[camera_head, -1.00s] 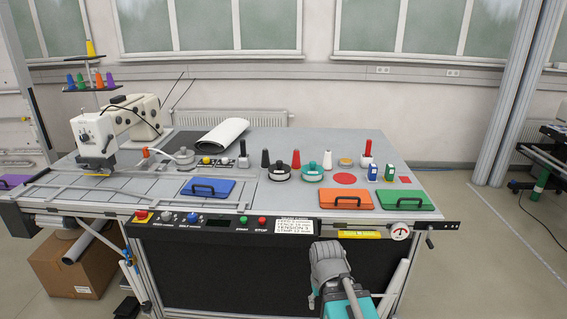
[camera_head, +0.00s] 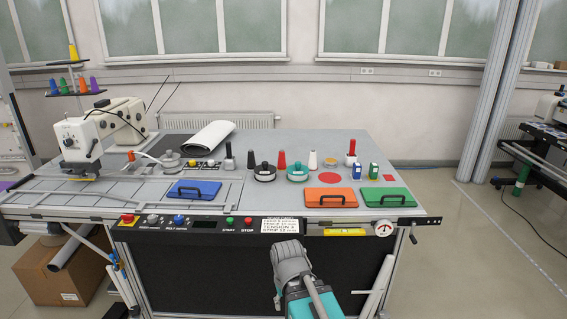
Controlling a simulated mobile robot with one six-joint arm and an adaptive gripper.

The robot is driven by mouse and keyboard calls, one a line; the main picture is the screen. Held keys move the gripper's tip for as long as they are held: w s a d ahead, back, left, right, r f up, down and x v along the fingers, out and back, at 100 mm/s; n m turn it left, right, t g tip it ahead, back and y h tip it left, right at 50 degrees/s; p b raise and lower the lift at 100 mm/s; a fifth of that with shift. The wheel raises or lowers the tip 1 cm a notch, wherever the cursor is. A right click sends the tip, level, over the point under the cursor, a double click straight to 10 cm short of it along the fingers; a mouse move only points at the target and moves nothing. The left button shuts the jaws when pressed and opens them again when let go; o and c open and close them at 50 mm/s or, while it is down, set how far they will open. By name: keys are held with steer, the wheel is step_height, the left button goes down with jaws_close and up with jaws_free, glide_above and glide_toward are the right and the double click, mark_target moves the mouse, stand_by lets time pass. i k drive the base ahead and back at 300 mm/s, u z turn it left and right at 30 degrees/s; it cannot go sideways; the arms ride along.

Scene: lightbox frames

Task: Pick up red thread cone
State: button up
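The red thread cone (camera_head: 282,160) stands upright on the grey table (camera_head: 259,205), toward the back middle. It stands between a dark cone (camera_head: 251,160) and a white cone (camera_head: 312,160). Its foot is partly hidden by the discs in front of it. My gripper (camera_head: 290,254) is low in front of the table's front panel, well apart from the cone. Its fingers are not clear, so I cannot tell whether it is open.
A black-topped disc (camera_head: 264,174) and a teal disc (camera_head: 297,174) stand close in front of the cone. Blue (camera_head: 195,190), orange (camera_head: 330,198) and green (camera_head: 381,197) handled plates lie along the front. A red-topped piece (camera_head: 351,150) stands to the right. A sewing machine (camera_head: 82,140) stands left.

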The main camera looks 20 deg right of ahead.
mark_target(282, 164)
steer(key=u, duration=0.1)
steer(key=i, duration=1)
steer(key=z, duration=0.1)
